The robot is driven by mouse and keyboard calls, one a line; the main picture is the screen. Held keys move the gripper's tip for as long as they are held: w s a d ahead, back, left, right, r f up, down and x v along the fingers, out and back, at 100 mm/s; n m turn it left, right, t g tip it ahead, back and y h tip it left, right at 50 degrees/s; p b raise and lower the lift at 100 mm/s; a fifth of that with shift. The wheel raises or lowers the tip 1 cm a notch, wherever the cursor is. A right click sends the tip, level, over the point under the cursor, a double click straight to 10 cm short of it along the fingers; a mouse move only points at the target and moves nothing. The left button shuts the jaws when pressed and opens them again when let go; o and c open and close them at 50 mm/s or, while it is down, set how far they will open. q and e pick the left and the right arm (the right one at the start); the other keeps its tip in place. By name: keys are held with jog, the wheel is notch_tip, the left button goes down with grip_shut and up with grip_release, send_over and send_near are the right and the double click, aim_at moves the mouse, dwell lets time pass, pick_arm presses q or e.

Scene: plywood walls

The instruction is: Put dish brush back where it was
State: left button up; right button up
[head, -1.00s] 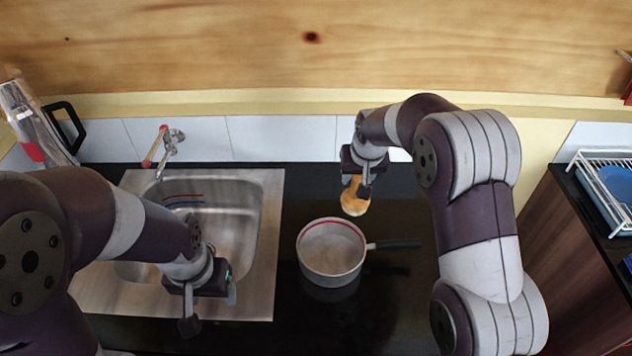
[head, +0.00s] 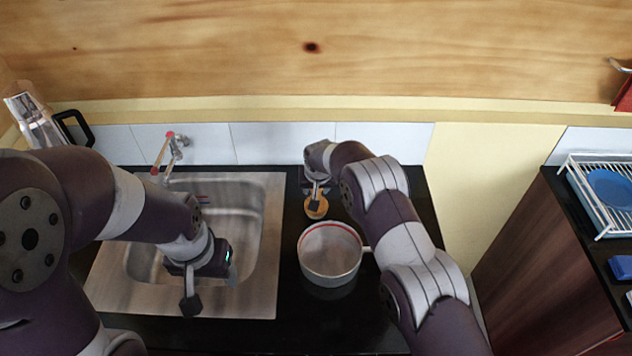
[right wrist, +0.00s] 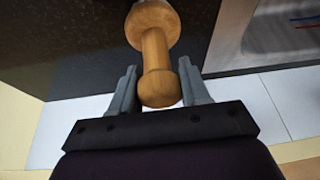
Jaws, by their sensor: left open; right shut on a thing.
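The dish brush (head: 316,208) is a round wooden brush with a knobbed handle. My right gripper (head: 316,188) is shut on it, behind the pot and near the back of the black counter. In the right wrist view the brush (right wrist: 155,42) has its handle between the two grey fingers (right wrist: 160,88). Its bristles are not clearly visible. I cannot tell whether the brush touches the counter. My left gripper (head: 211,290) is open and empty over the front of the sink.
A grey pot (head: 331,268) with a red inner line stands right of the sink (head: 262,255); my right arm partly covers its handle. A tap (head: 172,152) is behind the sink. A dish rack (head: 598,205) stands on the right cabinet. Black counter (head: 290,215) is bare between sink and pot.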

jog(key=shift+w+a+f, duration=0.1)
jog(key=shift+w+f, duration=0.1)
jog(key=shift+f, duration=0.15)
jog(key=o, duration=1.2)
jog(key=shift+r, duration=0.1)
jog(key=shift+c, duration=0.2)
jog(key=shift+s+r, duration=0.1)
